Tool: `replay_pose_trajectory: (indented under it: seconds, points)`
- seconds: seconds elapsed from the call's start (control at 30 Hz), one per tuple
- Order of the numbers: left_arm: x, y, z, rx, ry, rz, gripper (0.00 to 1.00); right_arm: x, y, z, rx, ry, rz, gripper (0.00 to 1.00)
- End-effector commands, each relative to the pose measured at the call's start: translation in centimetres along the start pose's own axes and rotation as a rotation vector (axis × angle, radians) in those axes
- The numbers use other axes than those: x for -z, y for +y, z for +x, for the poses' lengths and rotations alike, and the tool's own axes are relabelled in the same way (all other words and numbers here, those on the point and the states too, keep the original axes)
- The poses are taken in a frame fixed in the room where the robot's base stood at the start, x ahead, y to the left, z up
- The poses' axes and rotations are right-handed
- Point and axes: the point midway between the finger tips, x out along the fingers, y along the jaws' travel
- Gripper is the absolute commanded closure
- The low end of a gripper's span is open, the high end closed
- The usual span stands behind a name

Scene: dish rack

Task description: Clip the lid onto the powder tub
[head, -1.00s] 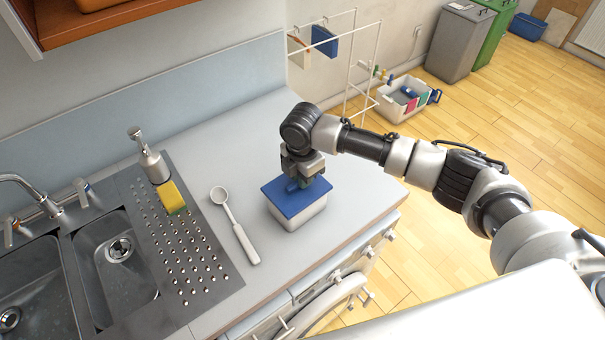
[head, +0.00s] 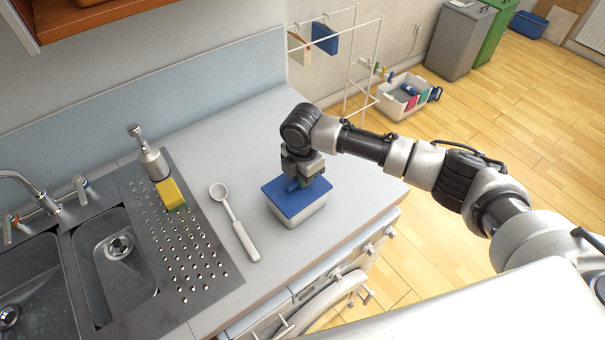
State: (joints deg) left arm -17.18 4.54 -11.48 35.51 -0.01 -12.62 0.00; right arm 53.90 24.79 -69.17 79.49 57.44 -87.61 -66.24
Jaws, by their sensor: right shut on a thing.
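The powder tub (head: 299,219) is a white box standing on the grey counter near its right edge. The blue lid (head: 291,207) lies over the tub's top and covers its opening. From this view I cannot tell whether its edges are clipped all round. My right gripper (head: 299,184) points down onto the lid from above and is shut on the lid's raised middle part; its fingertips are partly hidden. My left gripper is not in view.
A white scoop (head: 234,222) lies on the counter left of the tub. Further left are a yellow sponge (head: 171,194), a soap dispenser (head: 149,157) and the sink (head: 115,262). The counter (head: 240,130) behind the tub is clear.

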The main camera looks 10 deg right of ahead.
Motion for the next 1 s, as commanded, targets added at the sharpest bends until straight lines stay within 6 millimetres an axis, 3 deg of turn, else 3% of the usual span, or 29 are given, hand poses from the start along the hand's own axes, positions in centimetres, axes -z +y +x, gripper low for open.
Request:
replay_pose_trajectory:
  seconds: [0.2, 0.23, 0.4, 0.6, 0.8, 1.0]
  points:
    - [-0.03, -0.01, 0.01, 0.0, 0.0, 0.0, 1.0, 0.01, 0.0, 0.05, 0.0, 0.0, 0.0, 1.0]
    - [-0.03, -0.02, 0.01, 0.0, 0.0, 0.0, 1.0, 0.02, 0.0, 0.05, 0.0, 0.0, 0.0, 0.83]
    - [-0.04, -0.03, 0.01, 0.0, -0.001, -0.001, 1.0, 0.01, -0.01, 0.05, 0.0, 0.0, 0.0, 0.57]
    - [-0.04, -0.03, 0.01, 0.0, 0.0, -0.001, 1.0, 0.01, -0.01, 0.04, 0.0, 0.0, 0.0, 0.54]
    - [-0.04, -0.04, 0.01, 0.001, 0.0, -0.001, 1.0, 0.0, -0.01, 0.03, 0.0, 0.0, 0.0, 0.29]
    - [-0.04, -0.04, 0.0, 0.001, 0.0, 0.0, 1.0, -0.01, 0.0, 0.02, 0.0, 0.0, 0.0, 0.29]
